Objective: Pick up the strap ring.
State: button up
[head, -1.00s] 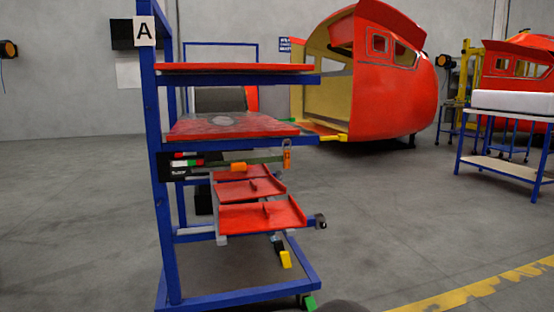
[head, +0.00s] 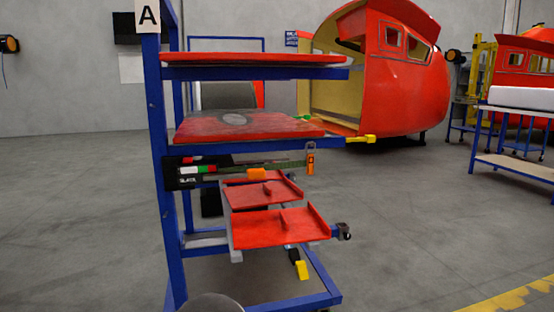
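A small orange piece with a grey metal loop, which looks like the strap ring (head: 311,159), hangs at the right end of a dark green strap (head: 285,165) in the head view. The strap runs along the right part of the blue rack (head: 160,200), below its middle shelf. An orange block (head: 257,174) sits on or beside the strap, left of the ring. Nothing is seen touching the ring.
Red panels lie on the shelf (head: 250,126) above the strap, and red trays (head: 265,232) sit below. Open grey floor (head: 420,220) lies to the right of the rack.

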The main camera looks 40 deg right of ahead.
aim_at(310, 157)
jog(key=z, duration=0.1)
jog(key=i, duration=0.7)
jog(key=z, duration=1)
jog(key=i, duration=0.55)
jog(key=z, duration=0.6)
